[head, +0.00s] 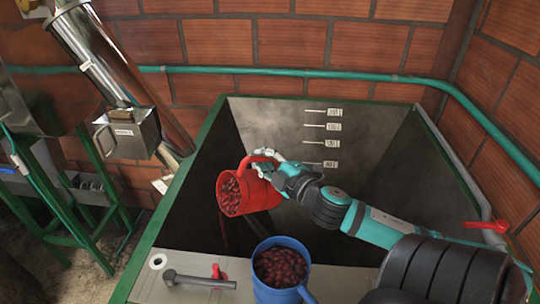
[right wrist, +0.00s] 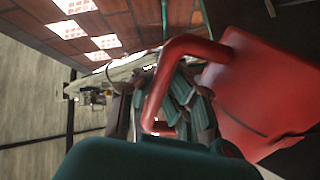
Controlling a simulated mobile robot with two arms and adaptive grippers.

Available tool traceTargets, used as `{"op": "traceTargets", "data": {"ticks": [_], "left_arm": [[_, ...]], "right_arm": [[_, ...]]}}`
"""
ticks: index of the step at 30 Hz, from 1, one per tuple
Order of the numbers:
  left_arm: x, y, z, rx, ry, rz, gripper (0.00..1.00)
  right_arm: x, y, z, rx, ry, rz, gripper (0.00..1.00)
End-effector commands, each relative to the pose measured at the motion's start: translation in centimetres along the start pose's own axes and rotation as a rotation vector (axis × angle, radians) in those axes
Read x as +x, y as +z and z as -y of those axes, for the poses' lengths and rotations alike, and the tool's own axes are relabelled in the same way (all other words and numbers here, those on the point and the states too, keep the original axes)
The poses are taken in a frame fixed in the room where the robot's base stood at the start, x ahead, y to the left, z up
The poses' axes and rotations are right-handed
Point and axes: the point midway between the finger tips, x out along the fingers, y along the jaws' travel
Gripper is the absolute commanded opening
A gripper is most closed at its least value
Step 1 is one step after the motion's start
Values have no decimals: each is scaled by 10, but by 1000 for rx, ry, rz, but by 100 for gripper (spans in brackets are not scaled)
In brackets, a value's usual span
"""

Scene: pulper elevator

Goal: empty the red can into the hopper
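The red can (head: 254,196) is over the open hopper, tilted with its mouth toward the left and lower left. Dark red cherries still show inside its mouth. My right gripper (head: 268,166) is shut on the can's handle. In the right wrist view the red can (right wrist: 270,85) fills the right side, and its handle runs between the fingers of my right gripper (right wrist: 165,105). The hopper (head: 375,135) is a deep grey bin with a green rim and level marks on its back wall. My left gripper is not in view.
A blue can (head: 283,240) full of cherries stands on the ledge in front of the hopper. A grey pipe handle (head: 200,280) and a small red valve lie left of it. A red valve lever (head: 487,226) is at right. Green pipe and brick walls enclose the back.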

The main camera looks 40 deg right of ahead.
Motion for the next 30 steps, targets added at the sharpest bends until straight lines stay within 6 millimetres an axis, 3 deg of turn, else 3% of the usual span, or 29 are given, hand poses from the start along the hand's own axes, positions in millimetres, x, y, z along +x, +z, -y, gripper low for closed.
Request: {"op": "traceTargets", "data": {"ticks": [30], "left_arm": [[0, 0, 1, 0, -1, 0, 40]], "right_arm": [[6, -89, 30, -633, -23, 32, 0]]}}
